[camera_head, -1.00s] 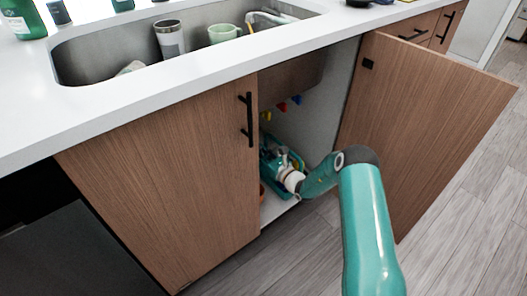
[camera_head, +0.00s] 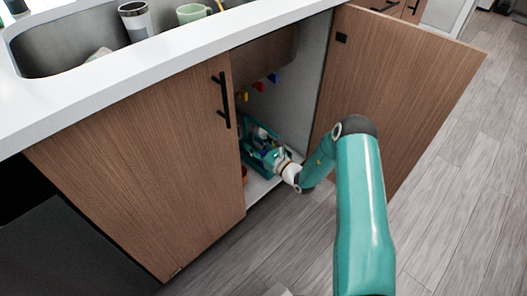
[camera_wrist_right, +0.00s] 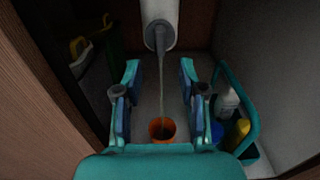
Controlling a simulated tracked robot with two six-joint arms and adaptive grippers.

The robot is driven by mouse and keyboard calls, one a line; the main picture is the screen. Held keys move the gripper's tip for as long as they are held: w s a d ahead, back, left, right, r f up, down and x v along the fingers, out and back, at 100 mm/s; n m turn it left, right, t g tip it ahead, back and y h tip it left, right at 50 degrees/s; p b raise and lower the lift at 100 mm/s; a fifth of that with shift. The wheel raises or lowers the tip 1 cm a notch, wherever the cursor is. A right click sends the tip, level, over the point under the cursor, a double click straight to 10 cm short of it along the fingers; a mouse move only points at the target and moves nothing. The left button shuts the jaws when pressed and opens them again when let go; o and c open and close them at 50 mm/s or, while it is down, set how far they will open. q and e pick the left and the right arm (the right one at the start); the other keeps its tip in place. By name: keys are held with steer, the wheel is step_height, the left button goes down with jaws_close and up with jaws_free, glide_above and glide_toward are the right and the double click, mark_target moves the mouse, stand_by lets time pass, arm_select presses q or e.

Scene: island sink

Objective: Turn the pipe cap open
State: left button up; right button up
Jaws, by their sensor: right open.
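A white pipe (camera_wrist_right: 159,12) comes down at the top middle of the right wrist view. A grey cap with a narrow tab (camera_wrist_right: 160,37) is at its lower end. A thin pale streak, like liquid, runs from it to an orange cup (camera_wrist_right: 162,129) on the cabinet floor. My right gripper (camera_wrist_right: 160,72) is open and empty, its fingers on either side of the streak, apart from the cap. In the head view it shows small (camera_head: 262,150) inside the open cabinet, where the pipe and cap are hidden. My left gripper is not in view.
A teal caddy (camera_wrist_right: 250,128) with bottles stands close to the right finger. The cabinet's right door (camera_head: 400,90) is swung open; the left door (camera_head: 140,150) is shut. The white counter (camera_head: 170,65) with the sink (camera_head: 80,50) is above.

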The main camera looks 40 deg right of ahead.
steer(key=s, duration=0.5)
steer(key=shift+d, duration=0.2)
